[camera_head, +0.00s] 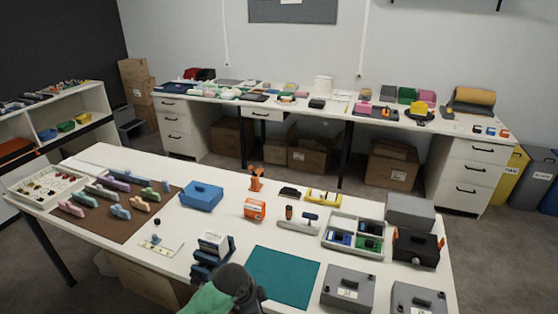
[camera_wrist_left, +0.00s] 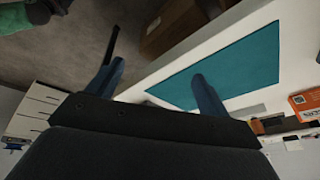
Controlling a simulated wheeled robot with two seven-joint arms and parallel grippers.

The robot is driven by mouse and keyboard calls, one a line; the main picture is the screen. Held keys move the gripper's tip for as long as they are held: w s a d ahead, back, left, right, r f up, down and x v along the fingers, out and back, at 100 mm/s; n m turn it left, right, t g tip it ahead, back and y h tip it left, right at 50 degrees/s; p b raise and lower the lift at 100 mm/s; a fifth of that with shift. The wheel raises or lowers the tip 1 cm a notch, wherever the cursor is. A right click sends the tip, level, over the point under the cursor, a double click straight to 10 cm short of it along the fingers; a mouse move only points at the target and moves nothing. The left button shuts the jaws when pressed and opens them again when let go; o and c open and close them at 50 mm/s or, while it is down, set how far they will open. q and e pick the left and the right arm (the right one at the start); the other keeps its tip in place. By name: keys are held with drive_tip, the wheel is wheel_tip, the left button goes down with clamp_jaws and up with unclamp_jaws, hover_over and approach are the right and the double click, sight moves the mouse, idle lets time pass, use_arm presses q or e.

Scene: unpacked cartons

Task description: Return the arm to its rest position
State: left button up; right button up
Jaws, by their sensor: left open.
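My left gripper (camera_head: 213,256) is at the near edge of the front table (camera_head: 172,230), just left of the teal mat (camera_head: 283,278). In the left wrist view its two dark blue fingers (camera_wrist_left: 156,76) stand wide apart with nothing between them. The teal mat (camera_wrist_left: 225,62) shows partly behind one finger. A small white box (camera_head: 213,242) shows right by the fingers in the head view; whether they touch it I cannot tell. My dark grey and green arm link fills the bottom middle of the head view. My right gripper is not in view.
A blue case (camera_head: 202,196) and an orange box (camera_head: 254,210) stand beyond the gripper. A divided tray (camera_head: 352,236) and grey cases (camera_head: 347,288) are at the right. A brown mat (camera_head: 115,222) with several small blocks lies left. Floor is open beyond the table edge.

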use_arm(q)
drive_tip(key=s+a+n+t+y, duration=0.1)
drive_tip(key=s+a+n+y, duration=0.1)
drive_tip(key=s+a+n, duration=0.8)
drive_tip(key=s+a+n+t+y, duration=0.1)
drive_tip(key=s+a+n, duration=0.35)
drive_tip(key=s, duration=0.85)
wheel_tip(320, 180, down, 23)
drive_tip(key=w+m+g+b, duration=0.1)
drive_tip(key=w, duration=0.1)
drive_tip(key=s+f+b, duration=0.1)
drive_tip(key=s+f, duration=0.3)
drive_tip(key=f, duration=1)
drive_tip(key=s+f+g, duration=0.1)
drive_tip(key=s+f, duration=0.3)
drive_tip(key=f, duration=1)
drive_tip(key=shift+s+d+f+b, duration=0.2)
drive_tip(key=shift+d+f+b, duration=0.1)
drive_tip(key=shift+b, duration=0.1)
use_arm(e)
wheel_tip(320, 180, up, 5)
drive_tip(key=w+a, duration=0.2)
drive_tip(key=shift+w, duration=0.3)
use_arm(q)
drive_tip(key=shift+m, duration=0.25)
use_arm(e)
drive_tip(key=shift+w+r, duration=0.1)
